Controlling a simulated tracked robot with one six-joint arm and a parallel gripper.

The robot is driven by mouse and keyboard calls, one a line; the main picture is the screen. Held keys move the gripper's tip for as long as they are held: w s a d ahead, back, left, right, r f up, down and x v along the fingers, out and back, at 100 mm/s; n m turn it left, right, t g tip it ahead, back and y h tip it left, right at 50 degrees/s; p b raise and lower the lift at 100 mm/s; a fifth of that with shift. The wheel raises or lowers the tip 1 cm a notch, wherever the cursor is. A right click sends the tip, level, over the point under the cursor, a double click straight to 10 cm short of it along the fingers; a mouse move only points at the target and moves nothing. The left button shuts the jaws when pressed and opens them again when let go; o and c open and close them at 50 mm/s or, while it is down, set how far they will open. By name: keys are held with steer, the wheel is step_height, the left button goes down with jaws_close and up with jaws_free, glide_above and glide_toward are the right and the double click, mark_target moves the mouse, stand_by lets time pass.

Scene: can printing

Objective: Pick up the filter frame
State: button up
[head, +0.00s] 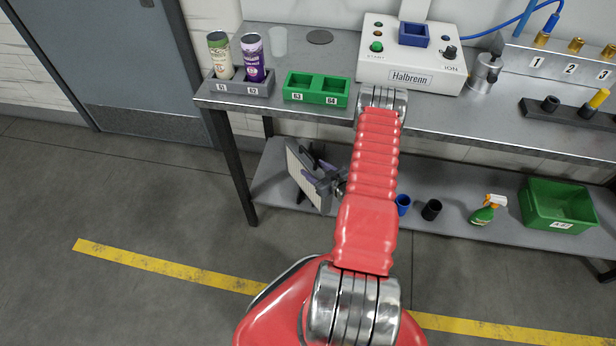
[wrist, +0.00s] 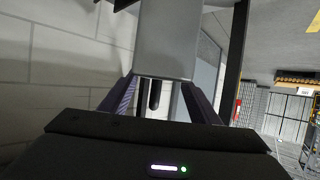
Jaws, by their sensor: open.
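The filter frame (head: 305,176) is a cream panel with a dark rim. It stands tilted at the left end of the lower shelf in the head view. My gripper (head: 320,172) is right beside it, on its right, partly hidden by the frame and my arm. In the wrist view, my gripper (wrist: 160,100) has its two purple-grey fingers apart. A plain grey block-like surface (wrist: 165,40) shows ahead between them, perhaps the filter frame seen edge-on. I cannot tell whether the fingers touch it.
The lower shelf (head: 463,229) holds a blue cup (head: 403,204), a black cup (head: 431,210), a spray bottle (head: 487,211) and a green crate (head: 558,207) to the right. The workbench top (head: 345,50) lies above. A dark table leg (head: 240,170) stands left of the frame.

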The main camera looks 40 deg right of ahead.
mark_target(309, 164)
steer(key=shift+d+x, duration=0.2)
steer(key=shift+x, duration=2.4)
steer(key=shift+s+f, duration=0.1)
steer(key=shift+c, duration=0.5)
jaws_close()
